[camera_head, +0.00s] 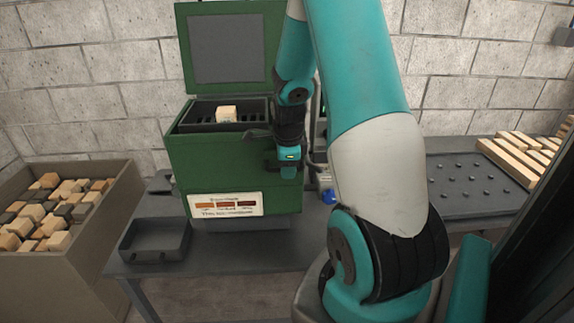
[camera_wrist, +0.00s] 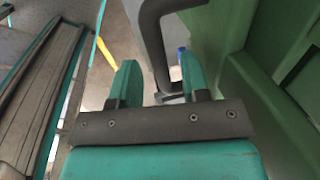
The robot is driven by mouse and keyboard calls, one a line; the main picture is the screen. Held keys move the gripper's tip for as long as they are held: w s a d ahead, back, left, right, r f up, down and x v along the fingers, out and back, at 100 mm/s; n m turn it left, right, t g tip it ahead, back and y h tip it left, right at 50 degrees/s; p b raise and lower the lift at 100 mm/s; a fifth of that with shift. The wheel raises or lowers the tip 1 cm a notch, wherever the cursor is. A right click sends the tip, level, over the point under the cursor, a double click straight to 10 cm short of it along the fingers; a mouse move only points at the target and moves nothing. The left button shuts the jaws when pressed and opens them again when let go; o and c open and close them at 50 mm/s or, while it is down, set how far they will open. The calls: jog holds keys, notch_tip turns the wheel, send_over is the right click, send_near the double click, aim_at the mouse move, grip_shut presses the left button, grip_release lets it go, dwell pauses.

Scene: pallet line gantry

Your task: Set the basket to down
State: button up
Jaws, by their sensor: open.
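The dark basket (camera_head: 200,124) sits in the open top of the green machine (camera_head: 225,165), with a pale wooden block (camera_head: 227,113) in it.
The machine's lid (camera_head: 226,50) stands open against the block wall. A bin of wooden blocks (camera_head: 105,235) is at the left. A blue knob (camera_head: 329,196) is right of the machine. Pale bars (camera_head: 515,160) lie at far right.

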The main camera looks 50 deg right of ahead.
grip_shut()
notch_tip(320, 180, down, 14)
jog(key=b, duration=1)
jog(key=shift+s+r, duration=0.15)
jog(key=shift+r, duration=0.1)
grip_release()
jog(key=shift+f, duration=0.1)
notch_tip(320, 180, up, 17)
jog(key=s+a, duration=0.2)
jog(key=shift+a, duration=0.3)
